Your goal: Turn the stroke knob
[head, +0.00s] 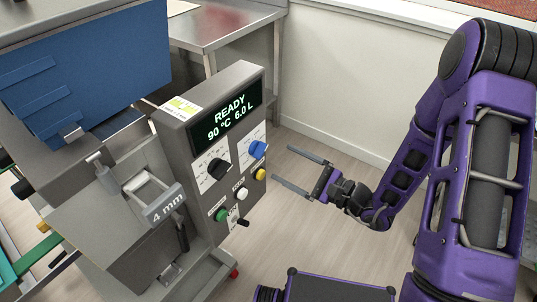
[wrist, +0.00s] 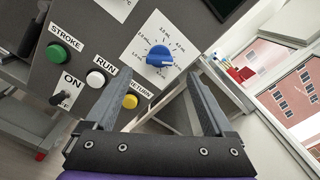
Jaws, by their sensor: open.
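A blue knob (head: 258,150) sits on a white dial plate at the right of the grey control panel (head: 203,232). In the wrist view the blue knob (wrist: 158,56) shows ahead of the fingers, with a printed scale in mL around it. The word STROKE stands over the green button (wrist: 57,53), not beside this knob. A black knob (head: 218,168) is on a second dial plate to the left. My gripper (head: 280,163) is open and empty, to the right of the panel and apart from it. Its two fingers (wrist: 154,84) point toward the panel.
The panel also has a white button (wrist: 95,78), a yellow button (wrist: 130,101) near the fingers, and a black ON switch (wrist: 60,98). A steel table (head: 215,28) stands behind. Open floor lies right of the panel.

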